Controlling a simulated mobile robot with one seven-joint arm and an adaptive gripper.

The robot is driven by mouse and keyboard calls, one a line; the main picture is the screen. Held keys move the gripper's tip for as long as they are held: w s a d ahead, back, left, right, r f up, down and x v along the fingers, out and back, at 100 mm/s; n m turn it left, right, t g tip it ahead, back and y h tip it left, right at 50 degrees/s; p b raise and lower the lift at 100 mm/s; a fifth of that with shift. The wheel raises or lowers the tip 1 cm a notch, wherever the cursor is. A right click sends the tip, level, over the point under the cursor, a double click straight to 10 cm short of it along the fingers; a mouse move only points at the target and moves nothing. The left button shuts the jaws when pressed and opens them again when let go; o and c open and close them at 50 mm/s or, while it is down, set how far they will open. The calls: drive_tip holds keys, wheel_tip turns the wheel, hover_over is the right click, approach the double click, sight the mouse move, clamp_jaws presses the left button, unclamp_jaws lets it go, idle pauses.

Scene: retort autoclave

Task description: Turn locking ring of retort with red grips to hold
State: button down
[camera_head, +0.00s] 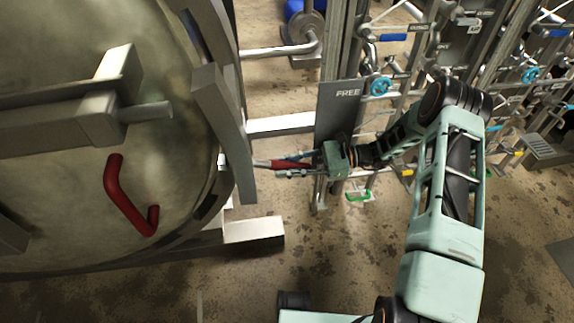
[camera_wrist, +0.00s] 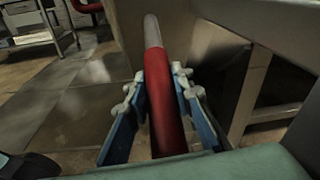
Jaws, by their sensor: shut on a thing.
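The retort's round steel door (camera_head: 60,170) fills the left of the head view. A grey locking ring (camera_head: 228,130) runs along the door's right edge. A red grip (camera_head: 262,163) sticks out to the right from this ring. My gripper (camera_head: 285,166) is shut around that grip. In the wrist view the red grip (camera_wrist: 167,120) runs between the two blue fingers of my gripper (camera_wrist: 158,85). Its far end becomes a pale metal rod (camera_wrist: 152,32).
A bent red handle (camera_head: 130,200) sits on the door face. A horizontal beam (camera_head: 280,124) passes just above my gripper, and a metal foot (camera_head: 253,230) lies below. Pipes and blue valve wheels (camera_head: 380,86) crowd the upper right. The stained floor at lower middle is clear.

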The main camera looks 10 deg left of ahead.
drive_tip(key=shift+s+a+f, duration=0.15)
drive_tip(key=shift+s+f, duration=0.2)
drive_tip(key=shift+f, duration=0.3)
drive_tip(key=c, duration=1.7)
unclamp_jaws()
drive_tip(key=shift+a, duration=0.15)
drive_tip(key=shift+w+r, duration=0.1)
drive_tip(key=shift+w, duration=0.05)
drive_tip(key=shift+w+d, duration=0.15)
drive_tip(key=shift+d, duration=0.15)
drive_tip(key=v, duration=1.1)
drive_tip(key=shift+d+r, duration=0.2)
drive_tip(key=shift+d, duration=0.05)
